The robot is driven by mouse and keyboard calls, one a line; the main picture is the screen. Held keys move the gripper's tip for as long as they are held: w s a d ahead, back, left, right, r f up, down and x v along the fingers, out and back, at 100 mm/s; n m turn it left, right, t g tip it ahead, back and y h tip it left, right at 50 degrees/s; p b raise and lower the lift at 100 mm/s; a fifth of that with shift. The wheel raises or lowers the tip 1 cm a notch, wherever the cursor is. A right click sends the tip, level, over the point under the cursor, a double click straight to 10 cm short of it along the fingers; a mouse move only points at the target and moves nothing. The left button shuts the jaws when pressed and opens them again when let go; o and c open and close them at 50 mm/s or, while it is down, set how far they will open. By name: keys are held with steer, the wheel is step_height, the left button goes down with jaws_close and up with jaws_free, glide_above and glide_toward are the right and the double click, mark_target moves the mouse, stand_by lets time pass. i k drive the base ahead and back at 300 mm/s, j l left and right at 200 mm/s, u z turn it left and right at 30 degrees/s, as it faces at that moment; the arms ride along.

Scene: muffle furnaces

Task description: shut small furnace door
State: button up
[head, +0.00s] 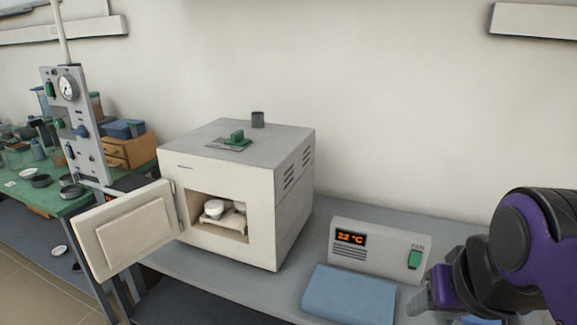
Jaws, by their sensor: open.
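The small furnace (298,205) is a cream and grey box on the grey bench. Its door (124,228) stands wide open, swung out to the left on the hinge at the left side of the opening. White crucible-like pieces (222,210) sit inside the chamber. My gripper (425,298) is at the lower right, in front of the bench and well apart from the furnace and its door. It is only partly visible and small, and it seems to hold nothing.
A controller box (377,247) reading about 22 °C stands right of the furnace, with a blue block (349,294) in front of it. A grey gauge panel (75,128) stands behind the door by a green-topped bench (57,203) with several containers.

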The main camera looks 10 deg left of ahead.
mark_target(112, 236)
steer(key=i+j+z, duration=0.15)
steer(key=j, duration=0.5)
steer(key=j+z, duration=0.1)
steer(key=j, duration=0.55)
steer(key=j+z, duration=0.15)
steer(key=j, duration=0.5)
steer(key=j+z, duration=0.15)
steer(key=j, duration=0.55)
steer(key=j+z, duration=0.1)
steer(key=j, duration=0.55)
steer(key=k+j+z, duration=0.15)
steer(key=j, duration=0.5)
steer(key=j+z, duration=0.15)
steer(key=j, duration=0.5)
steer(key=k+j+z, duration=0.1)
steer(key=z, duration=0.2)
steer(key=k+z, duration=0.2)
steer(key=z, duration=0.15)
steer(key=l+z, duration=0.35)
steer(key=l, duration=0.3)
